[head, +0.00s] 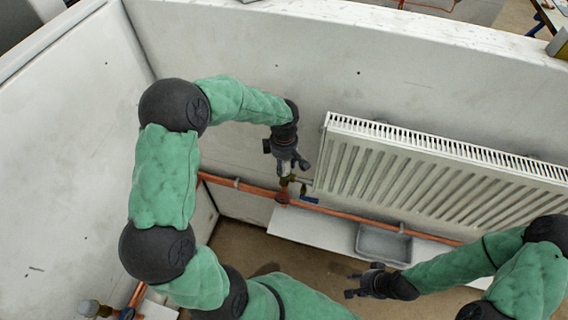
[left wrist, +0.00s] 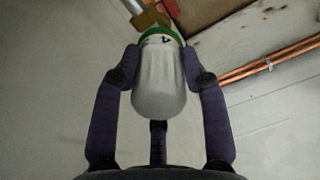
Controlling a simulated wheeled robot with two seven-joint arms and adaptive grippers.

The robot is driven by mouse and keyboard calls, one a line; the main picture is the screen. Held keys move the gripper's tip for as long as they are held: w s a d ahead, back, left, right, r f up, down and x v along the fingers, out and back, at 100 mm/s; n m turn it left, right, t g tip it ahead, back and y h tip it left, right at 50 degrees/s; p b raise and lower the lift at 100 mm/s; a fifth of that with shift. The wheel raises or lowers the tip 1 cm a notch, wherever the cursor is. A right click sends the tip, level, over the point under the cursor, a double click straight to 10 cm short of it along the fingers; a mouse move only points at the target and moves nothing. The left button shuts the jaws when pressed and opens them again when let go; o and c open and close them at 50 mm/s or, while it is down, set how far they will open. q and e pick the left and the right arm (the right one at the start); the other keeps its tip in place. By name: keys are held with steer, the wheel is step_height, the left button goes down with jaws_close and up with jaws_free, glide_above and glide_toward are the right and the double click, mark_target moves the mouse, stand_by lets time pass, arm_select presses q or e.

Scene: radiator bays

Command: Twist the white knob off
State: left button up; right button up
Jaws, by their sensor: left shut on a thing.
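The white knob (left wrist: 158,85) is a ribbed, rounded cap with a green ring and dark marks at its far end, where it meets a brass fitting (left wrist: 150,18). My left gripper (left wrist: 160,58) is shut on it, with a finger against each side and a third finger below. In the head view my left gripper (head: 288,167) points down at the brass valve (head: 287,182) by the radiator's lower left corner; the knob is largely hidden there. My right gripper (head: 366,282) is empty, its fingers spread, in front of the grey tray.
A white ribbed radiator (head: 430,180) hangs on the wall right of the valve. Copper pipes (head: 340,213) run below it. A grey tray (head: 383,243) sits on a white ledge (head: 300,230). Another pale knob (head: 89,308) is at the lower left.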

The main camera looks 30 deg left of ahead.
arm_select(q)
steer(key=shift+f, duration=0.1)
steer(key=shift+f+n+b, duration=0.2)
steer(key=shift+n+b, duration=0.9)
steer(key=shift+n, duration=0.1)
steer(key=n+b, duration=0.2)
steer(key=n, duration=0.1)
steer(key=shift+s, duration=0.2)
steer(key=shift+w+n, duration=0.1)
steer(key=shift+n, duration=0.7)
steer(key=shift+n+b, duration=0.8)
steer(key=shift+n, duration=0.9)
steer(key=shift+r+n+b, duration=0.15)
steer(key=shift+n+b, duration=0.2)
steer(key=shift+n, duration=0.45)
steer(key=shift+w+d, duration=0.1)
